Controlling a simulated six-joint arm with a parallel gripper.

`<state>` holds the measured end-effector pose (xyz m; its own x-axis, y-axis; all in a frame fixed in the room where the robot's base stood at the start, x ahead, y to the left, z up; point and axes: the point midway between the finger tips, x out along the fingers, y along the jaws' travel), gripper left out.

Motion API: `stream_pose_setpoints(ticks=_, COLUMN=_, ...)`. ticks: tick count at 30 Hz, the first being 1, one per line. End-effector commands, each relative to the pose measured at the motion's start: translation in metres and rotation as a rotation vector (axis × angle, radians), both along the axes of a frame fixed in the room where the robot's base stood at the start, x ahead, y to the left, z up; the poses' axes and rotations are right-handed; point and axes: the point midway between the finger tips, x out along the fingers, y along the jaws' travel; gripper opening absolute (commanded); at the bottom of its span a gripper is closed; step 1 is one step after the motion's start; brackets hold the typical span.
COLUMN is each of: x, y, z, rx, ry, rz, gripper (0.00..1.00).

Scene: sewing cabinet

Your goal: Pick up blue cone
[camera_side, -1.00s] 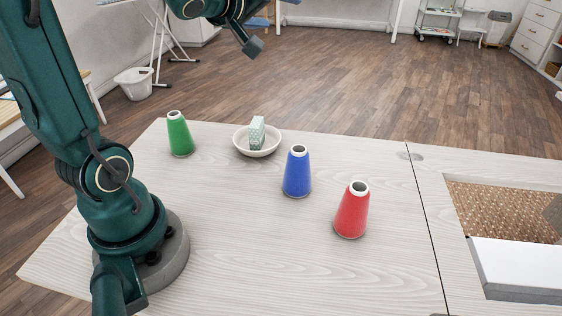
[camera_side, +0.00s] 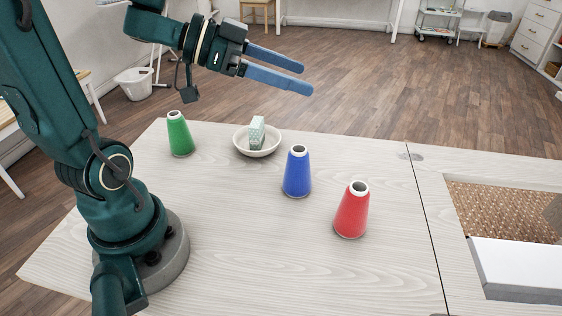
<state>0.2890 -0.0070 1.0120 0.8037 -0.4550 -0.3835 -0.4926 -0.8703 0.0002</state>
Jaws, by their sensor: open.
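The blue cone (camera_side: 297,174) stands upright on the pale wooden tabletop (camera_side: 240,245), near the middle of the view. My gripper (camera_side: 306,79) is in the air above and behind it in the picture, apart from it. Its two blue fingers point to the right, with a gap between them and nothing held.
A red cone (camera_side: 351,212) stands close to the right and front of the blue cone. A green cone (camera_side: 180,136) is at the left back. A white bowl (camera_side: 241,146) with a patterned block (camera_side: 256,133) lies between them. A recessed bay (camera_side: 500,212) is at right.

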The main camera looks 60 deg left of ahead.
Motion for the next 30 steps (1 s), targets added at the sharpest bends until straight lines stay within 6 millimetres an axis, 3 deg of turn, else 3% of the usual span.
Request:
stream_pose_setpoints(ticks=18, x=-0.001, y=0.000, z=-0.136, rx=-0.013, ry=0.013, rz=0.012, gripper=0.88)
stream_pose_setpoints(ticks=24, x=0.000, y=0.001, z=-0.155, rx=-0.005, ry=0.003, rz=0.007, gripper=0.88)
stream_pose_setpoints(ticks=30, x=0.006, y=-0.003, z=-0.161, rx=0.001, ry=-0.001, rz=0.003, gripper=0.88)
